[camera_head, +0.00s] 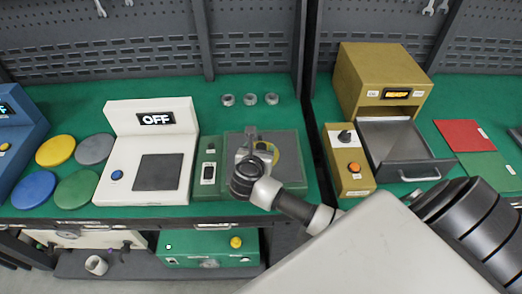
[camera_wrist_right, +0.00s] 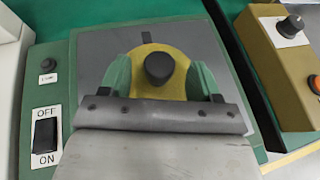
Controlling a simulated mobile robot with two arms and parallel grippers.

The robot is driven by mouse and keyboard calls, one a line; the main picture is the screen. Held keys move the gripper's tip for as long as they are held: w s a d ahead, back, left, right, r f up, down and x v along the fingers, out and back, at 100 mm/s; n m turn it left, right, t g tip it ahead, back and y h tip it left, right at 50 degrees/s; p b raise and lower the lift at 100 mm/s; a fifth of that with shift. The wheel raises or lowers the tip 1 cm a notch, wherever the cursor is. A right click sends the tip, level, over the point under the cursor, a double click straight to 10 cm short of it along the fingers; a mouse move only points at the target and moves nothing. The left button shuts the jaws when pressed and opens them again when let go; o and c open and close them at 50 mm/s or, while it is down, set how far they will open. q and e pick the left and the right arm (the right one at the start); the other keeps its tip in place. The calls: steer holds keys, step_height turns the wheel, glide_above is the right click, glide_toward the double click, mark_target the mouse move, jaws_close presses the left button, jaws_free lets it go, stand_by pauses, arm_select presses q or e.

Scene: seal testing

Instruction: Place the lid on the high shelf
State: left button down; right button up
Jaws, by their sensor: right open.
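The lid, a yellow disc with a black knob (camera_wrist_right: 158,68), sits on the grey top plate of a green tester. Part of its yellow disc also shows in the head view (camera_head: 276,157), mostly behind my right gripper. My right gripper (camera_head: 252,146) is over the tester. In the right wrist view, my right gripper (camera_wrist_right: 160,80) is open, with its green-sided fingers to either side of the knob. I cannot tell whether they touch the lid. My left gripper is not in view. I cannot make out the high shelf with certainty.
A white OFF unit (camera_head: 150,120) stands left of the tester, with several coloured discs (camera_head: 75,189) beyond it. A gold unit with an open drawer (camera_head: 400,150) stands right. Three small metal rings (camera_head: 250,99) lie behind the tester. A dark pegboard wall (camera_head: 110,50) closes the back.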

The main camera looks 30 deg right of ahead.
steer(key=shift+x, duration=0.95)
steer(key=shift+a, duration=0.1)
steer(key=shift+s, duration=0.1)
steer(key=shift+c, duration=0.4)
jaws_close()
steer(key=shift+r, duration=0.1)
